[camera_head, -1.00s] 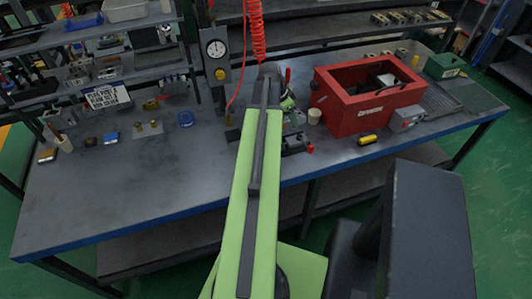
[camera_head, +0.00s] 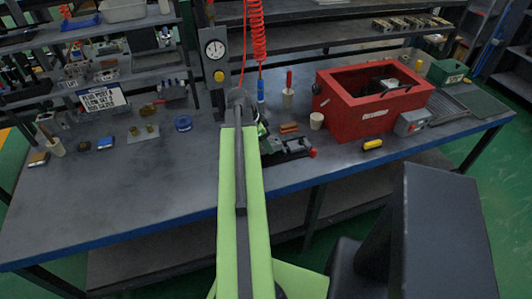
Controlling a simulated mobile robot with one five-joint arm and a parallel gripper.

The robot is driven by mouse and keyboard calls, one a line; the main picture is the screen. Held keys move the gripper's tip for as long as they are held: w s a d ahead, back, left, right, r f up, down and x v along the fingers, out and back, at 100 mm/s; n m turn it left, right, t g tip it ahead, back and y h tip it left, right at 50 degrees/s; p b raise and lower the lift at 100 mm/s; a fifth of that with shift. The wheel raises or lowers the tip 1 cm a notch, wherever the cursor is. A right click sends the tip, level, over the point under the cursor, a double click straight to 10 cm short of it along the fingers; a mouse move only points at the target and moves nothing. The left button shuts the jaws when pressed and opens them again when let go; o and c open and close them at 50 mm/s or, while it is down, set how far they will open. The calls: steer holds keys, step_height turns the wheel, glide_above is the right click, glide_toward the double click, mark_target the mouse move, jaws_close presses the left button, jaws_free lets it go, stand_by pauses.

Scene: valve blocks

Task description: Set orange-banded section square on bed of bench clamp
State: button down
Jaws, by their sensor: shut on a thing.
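My arm reaches away over the bench, and its tip hides most of my gripper. Only a small green and pale part of my gripper (camera_head: 262,130) shows at the right of the arm. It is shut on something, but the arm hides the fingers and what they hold. The bench clamp (camera_head: 284,149), dark with a red knob at its right end, lies just right of and nearer than the gripper. Its left part is behind the arm. An orange-brown piece (camera_head: 289,128) shows just behind the clamp. I cannot tell whether it is the orange-banded section or what it rests on.
A red box (camera_head: 372,107) stands to the right, with a pale cup (camera_head: 316,121) beside it and a yellow object (camera_head: 372,145) in front. A cup with tools (camera_head: 288,97) stands behind the clamp. A dial-gauge post (camera_head: 215,65) rises behind left. The bench's left front is clear.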

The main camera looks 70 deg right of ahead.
step_height(320, 180, down, 4)
steer(key=b, duration=0.4)
steer(key=shift+f, duration=0.15)
steer(key=shift+r, duration=0.2)
steer(key=shift+f, duration=0.15)
steer(key=c, duration=0.6)
jaws_free()
steer(key=p+v, duration=1.1)
steer(key=shift+r, duration=0.35)
steer(key=shift+w+a+r+p, duration=0.15)
steer(key=shift+r+p, duration=0.25)
steer(key=shift+p, duration=0.05)
steer(key=shift+f, duration=0.1)
